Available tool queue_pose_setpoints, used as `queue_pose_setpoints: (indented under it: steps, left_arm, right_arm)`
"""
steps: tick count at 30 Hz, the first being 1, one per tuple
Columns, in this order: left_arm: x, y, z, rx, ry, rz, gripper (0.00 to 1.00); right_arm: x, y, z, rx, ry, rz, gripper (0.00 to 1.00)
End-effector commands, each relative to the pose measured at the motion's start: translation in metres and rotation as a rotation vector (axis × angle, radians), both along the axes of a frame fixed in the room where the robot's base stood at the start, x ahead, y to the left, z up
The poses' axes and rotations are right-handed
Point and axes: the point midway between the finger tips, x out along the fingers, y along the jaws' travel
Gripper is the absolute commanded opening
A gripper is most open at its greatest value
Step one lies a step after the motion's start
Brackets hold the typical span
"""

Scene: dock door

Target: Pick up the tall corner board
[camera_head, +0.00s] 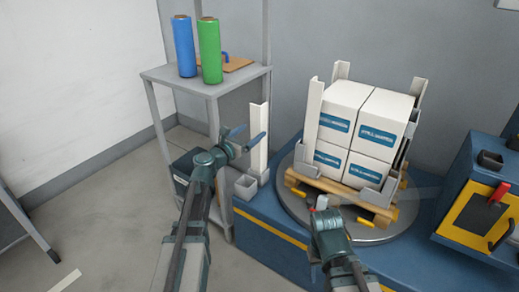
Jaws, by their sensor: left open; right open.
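The tall corner board (260,158) is a white, upright angled strip standing beside the shelf stand, at the left end of the blue platform. My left gripper (247,137) is open at the board's mid-height. One finger overlaps the board in the picture; I cannot tell whether it touches. My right gripper (319,207) is low at the front left of the pallet, with its fingertips small and partly unclear. More white corner boards stand at the left (313,108), back (342,70) and right (417,96) corners of the stacked boxes.
White boxes (348,127) sit on a wooden pallet (335,201) on a round turntable (290,203). A grey cup (245,188) is below my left gripper. The shelf stand (160,76) holds blue (184,46) and green (209,50) rolls. A blue-yellow cabinet (474,212) is at right.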

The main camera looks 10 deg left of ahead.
Motion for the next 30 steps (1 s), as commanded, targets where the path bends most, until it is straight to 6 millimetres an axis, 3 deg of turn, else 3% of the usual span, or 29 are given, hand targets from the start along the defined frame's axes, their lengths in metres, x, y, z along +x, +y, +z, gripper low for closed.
queue_pose_setpoints:
  steps: [2, 8, 24, 30]
  left_arm:
    - [0.0088, -0.0027, 0.0004, 0.000, 0.000, 0.000, 0.93]
    - [0.0081, -0.0031, 0.0004, 0.000, 0.000, 0.001, 0.93]
    - [0.0079, -0.0030, 0.0004, 0.000, 0.000, 0.001, 0.00]
    - [0.0079, -0.0030, 0.0004, 0.000, 0.000, 0.001, 0.00]
  right_arm:
    - [0.0000, 0.0000, 0.0004, 0.000, 0.000, 0.000, 0.50]
    - [0.0000, 0.0000, 0.0004, 0.000, 0.000, 0.000, 0.50]
    - [0.0000, 0.0000, 0.0004, 0.000, 0.000, 0.000, 0.50]
    - [0.0000, 0.0000, 0.0004, 0.000, 0.000, 0.000, 0.50]
